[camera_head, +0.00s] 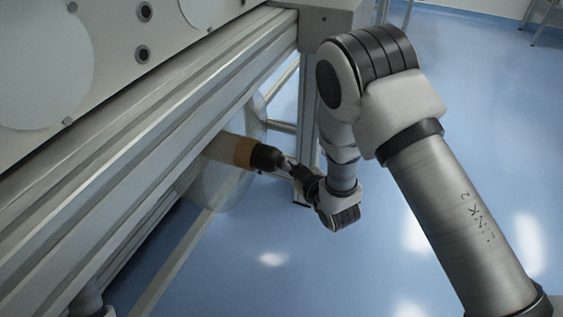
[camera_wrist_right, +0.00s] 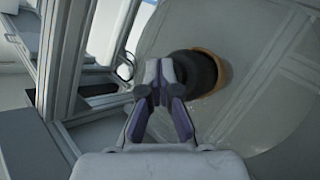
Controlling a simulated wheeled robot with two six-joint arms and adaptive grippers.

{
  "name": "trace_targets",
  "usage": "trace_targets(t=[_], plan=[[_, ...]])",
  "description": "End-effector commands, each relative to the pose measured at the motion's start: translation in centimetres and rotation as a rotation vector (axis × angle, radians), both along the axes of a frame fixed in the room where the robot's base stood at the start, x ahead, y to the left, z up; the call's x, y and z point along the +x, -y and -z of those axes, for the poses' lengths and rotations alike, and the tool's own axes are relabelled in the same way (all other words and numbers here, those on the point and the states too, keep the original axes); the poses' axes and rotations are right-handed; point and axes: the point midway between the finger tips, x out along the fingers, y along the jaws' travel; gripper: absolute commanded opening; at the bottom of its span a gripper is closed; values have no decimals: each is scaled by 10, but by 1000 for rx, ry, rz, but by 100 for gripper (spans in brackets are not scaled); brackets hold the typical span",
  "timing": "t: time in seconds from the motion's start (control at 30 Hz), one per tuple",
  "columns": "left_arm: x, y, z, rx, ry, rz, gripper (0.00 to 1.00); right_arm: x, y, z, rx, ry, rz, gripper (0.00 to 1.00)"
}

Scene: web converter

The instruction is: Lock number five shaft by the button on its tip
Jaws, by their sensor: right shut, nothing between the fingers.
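A shaft (camera_head: 238,150) with an orange-brown band and a black end sticks out below the machine's rail in the head view. In the right wrist view its dark round end (camera_wrist_right: 203,70) shows with an orange rim behind it. My right gripper (camera_head: 288,164) is at the black tip, its fingers pointing at it. In the wrist view the right gripper (camera_wrist_right: 158,64) is shut and empty, its fingertips overlapping the left side of the dark end. I cannot tell whether they touch. The button on the tip and any shaft number cannot be made out. My left gripper is not in view.
A large pale disc (camera_head: 218,185) surrounds the shaft, and it also fills the right of the wrist view (camera_wrist_right: 270,60). The metal rail (camera_head: 150,130) runs above the shaft. A frame post (camera_head: 307,110) stands behind my right arm. The blue floor (camera_head: 280,270) is clear.

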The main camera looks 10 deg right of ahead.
Motion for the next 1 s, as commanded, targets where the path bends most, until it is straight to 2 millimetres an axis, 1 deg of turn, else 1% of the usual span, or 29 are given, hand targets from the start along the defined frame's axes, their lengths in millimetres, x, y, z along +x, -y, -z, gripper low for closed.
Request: trace_targets(t=[0.3, 0.67, 1.0], plan=[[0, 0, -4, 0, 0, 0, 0, 5, -8, -1, -1, 1, -1, 0], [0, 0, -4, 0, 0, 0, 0, 5, -8, -1, -1, 1, -1, 0], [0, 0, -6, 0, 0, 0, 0, 0, 0, -1, 1, 1, 0, 0]])
